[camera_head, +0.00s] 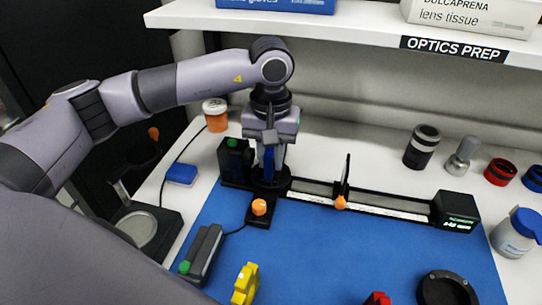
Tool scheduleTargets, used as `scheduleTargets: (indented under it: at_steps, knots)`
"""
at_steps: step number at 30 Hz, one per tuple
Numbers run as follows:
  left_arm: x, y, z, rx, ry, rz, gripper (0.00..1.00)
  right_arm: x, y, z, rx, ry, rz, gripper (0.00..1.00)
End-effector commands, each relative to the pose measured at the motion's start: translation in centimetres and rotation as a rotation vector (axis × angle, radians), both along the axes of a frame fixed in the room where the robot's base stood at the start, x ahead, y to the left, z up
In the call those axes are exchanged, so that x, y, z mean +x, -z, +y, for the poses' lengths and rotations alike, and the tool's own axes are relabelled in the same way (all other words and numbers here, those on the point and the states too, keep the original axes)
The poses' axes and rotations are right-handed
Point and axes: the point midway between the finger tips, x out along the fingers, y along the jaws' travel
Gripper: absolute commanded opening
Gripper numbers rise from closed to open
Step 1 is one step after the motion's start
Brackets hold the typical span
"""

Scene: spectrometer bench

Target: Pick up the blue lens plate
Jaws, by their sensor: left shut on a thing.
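My left gripper (270,150) reaches down at the left end of the optical rail, beside the black box with a green button (234,155). It is shut on the blue lens plate (268,164), which shows as a narrow upright blue strip between the fingers. The plate's lower end is close to a round black base (271,181); I cannot tell whether they touch. Most of the plate is hidden by the gripper. My right gripper is not in view.
The rail (385,207) carries an upright black plate (346,175) and ends at a black display box (455,212). A shelf (370,32) overhangs the back.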

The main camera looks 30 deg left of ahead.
Motion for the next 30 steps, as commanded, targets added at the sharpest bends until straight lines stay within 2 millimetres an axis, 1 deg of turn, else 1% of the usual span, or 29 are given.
scheduleTargets:
  at_steps: [5,8,11,15,19,24,27,30]
  knots:
    - [0.1,-2.0,0.0,-0.001,0.000,-0.006,0.00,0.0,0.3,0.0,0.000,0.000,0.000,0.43]
    - [0.1,-4.0,-0.1,-0.002,0.000,-0.008,0.00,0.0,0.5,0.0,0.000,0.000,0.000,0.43]
    - [0.1,-6.9,-0.1,-0.002,-0.001,-0.009,0.00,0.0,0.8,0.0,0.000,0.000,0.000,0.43]
    - [0.1,-11.5,-0.1,-0.002,0.000,-0.009,0.00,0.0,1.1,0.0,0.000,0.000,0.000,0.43]
    - [0.0,-15.0,0.0,0.000,-0.001,-0.006,0.00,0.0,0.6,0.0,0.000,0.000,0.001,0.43]
    - [0.0,-17.7,0.0,0.000,-0.001,-0.004,0.00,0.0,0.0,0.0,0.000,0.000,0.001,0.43]
    - [0.0,-18.7,0.0,0.000,0.001,-0.003,0.00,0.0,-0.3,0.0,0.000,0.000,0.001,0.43]
    - [0.0,-19.3,0.0,-0.001,0.001,-0.001,0.00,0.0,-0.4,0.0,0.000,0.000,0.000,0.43]
